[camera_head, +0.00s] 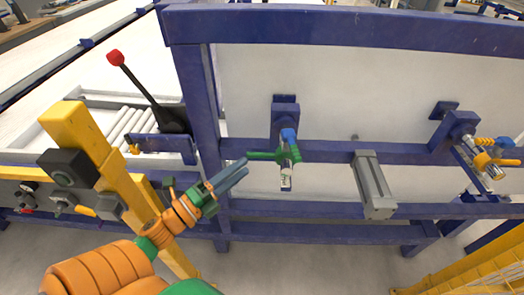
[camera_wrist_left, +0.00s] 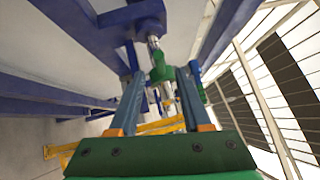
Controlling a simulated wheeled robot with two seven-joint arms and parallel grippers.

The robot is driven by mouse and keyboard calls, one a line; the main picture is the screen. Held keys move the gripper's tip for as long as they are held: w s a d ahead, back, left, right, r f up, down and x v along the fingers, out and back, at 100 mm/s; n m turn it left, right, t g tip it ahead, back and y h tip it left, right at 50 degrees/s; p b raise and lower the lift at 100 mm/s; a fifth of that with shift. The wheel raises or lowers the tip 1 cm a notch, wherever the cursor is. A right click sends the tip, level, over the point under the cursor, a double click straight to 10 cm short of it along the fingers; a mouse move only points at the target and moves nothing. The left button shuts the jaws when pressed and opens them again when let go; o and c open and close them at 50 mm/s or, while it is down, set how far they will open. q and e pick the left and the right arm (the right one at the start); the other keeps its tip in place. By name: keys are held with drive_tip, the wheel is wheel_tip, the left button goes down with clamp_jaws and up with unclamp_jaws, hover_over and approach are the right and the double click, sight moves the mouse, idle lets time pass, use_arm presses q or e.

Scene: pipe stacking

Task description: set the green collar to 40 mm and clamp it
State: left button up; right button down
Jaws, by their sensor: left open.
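The green collar (camera_head: 289,154) sits around a short metal rod on the blue frame, below a blue piece (camera_head: 288,134). A green handle sticks out from the collar to the left. A pale marked strip (camera_head: 286,180) shows on the rod below it; its marks are too small to read. My left gripper (camera_head: 244,166) is open and empty, left of the collar, its fingertips close to the handle end. In the left wrist view the green collar (camera_wrist_left: 161,68) appears between and beyond the open fingertips (camera_wrist_left: 159,77). My right gripper is not in view.
Blue frame beams (camera_head: 340,151) run behind and above the collar. A grey block (camera_head: 374,184) is mounted to its right. Another rod with orange parts (camera_head: 484,160) is at far right. A red-knobbed lever (camera_head: 140,84) and yellow post (camera_head: 90,140) stand left.

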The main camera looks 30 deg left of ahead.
sight(258, 153)
use_arm(q)
drive_tip(key=p+x, duration=0.2)
drive_tip(key=x, duration=0.4)
drive_tip(key=shift+r, duration=0.15)
drive_tip(key=shift+w, duration=0.45)
drive_tip(key=shift+s, duration=0.15)
drive_tip(key=shift+c, duration=0.6)
clamp_jaws()
